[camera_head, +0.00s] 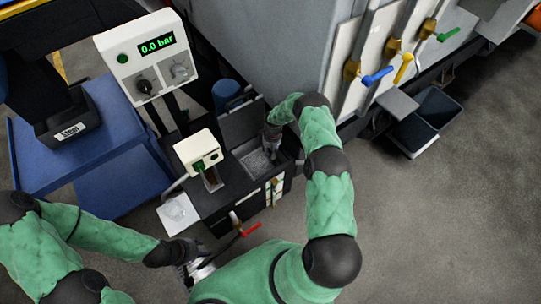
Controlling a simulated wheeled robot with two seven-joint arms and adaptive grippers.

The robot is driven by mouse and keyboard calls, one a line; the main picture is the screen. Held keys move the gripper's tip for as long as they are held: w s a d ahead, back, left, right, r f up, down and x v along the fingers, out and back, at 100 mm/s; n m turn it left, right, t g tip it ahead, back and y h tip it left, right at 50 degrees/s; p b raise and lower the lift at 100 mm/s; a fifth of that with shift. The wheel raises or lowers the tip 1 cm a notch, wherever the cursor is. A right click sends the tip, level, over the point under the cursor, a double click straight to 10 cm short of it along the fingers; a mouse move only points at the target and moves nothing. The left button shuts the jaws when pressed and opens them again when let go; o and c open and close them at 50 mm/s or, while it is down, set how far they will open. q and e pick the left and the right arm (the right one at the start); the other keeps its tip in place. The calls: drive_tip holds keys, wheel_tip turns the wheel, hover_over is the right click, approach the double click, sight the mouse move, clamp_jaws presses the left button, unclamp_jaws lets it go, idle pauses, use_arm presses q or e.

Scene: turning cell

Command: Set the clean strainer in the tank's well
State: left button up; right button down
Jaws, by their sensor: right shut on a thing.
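The tank (222,203) is a low black box in the middle of the head view. Its dark lid (240,122) stands open at the back. A grey, mesh-like strainer (257,164) shows in the square well at the tank's right. My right gripper (273,150) reaches down over the well's back right corner and is shut on the strainer, its fingers partly hidden by the wrist. I cannot tell whether the strainer rests fully on the well's bottom. My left gripper (190,264) is low, in front of the tank; its fingers are too small and dark to read.
A white panel reading 0.0 bar (148,55) and a small cream unit (198,151) rise beside the well. A white tray (178,212) sits at the tank's left. A blue cart (100,155) holds a bin labelled steel (68,122). A red-handled valve (250,230) juts from the front.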

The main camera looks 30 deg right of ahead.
wheel_tip(320, 180, down, 3)
drive_tip(key=shift+r+b, duration=0.2)
drive_tip(key=shift+b, duration=0.25)
drive_tip(key=shift+r, duration=0.1)
drive_tip(key=c, duration=1.1)
unclamp_jaws()
